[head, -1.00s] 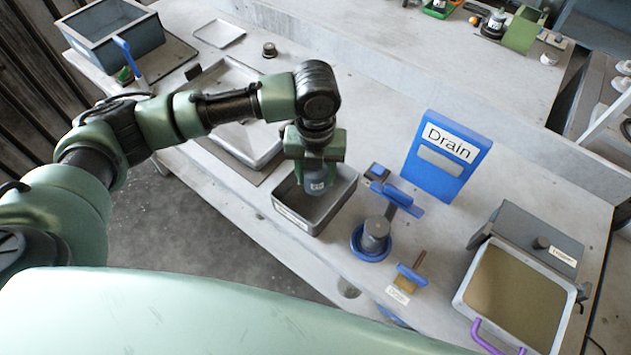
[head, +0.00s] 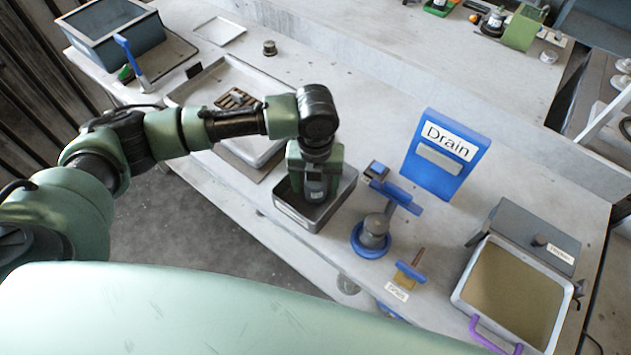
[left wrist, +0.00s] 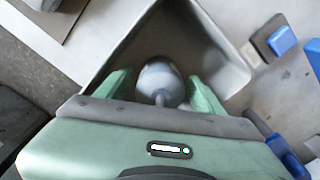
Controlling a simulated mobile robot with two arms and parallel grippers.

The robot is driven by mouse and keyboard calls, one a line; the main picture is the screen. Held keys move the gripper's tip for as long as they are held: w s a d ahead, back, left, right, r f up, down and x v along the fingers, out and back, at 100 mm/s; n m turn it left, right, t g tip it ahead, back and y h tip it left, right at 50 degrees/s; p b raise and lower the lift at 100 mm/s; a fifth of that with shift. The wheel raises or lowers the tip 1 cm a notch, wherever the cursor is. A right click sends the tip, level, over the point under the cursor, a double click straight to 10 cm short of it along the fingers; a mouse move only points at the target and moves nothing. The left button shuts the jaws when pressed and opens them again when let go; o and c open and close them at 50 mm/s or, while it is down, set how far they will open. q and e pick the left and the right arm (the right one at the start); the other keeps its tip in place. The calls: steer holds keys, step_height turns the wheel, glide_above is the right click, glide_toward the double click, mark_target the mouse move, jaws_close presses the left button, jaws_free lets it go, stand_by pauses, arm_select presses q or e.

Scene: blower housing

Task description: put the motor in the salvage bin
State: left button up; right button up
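The motor (head: 315,187) is a small grey-blue cylinder with a pale label, held upright between my left gripper's green fingers. It also shows in the left wrist view (left wrist: 159,79), its narrow shaft end toward the camera. My left gripper (head: 315,178) points down and appears shut on the motor, low inside an open grey metal bin (head: 290,216). The bin's walls also show in the left wrist view (left wrist: 217,48). I cannot tell whether the motor touches the bin floor. My right gripper is not in view.
A blue Drain panel (head: 447,155) stands behind a blue stand (head: 372,238) just right of the bin. A yellow-filled tub (head: 512,300) sits far right. A shallow tray (head: 205,88) with slotted brown pieces lies to the left. The bench behind the bin is largely clear.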

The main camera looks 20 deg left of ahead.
arm_select(q)
steer(key=shift+r, duration=0.1)
steer(key=shift+r, duration=0.3)
step_height(320, 180, up, 12)
steer(key=shift+f+b, duration=0.25)
steer(key=shift+b, duration=0.95)
steer(key=shift+f, duration=0.1)
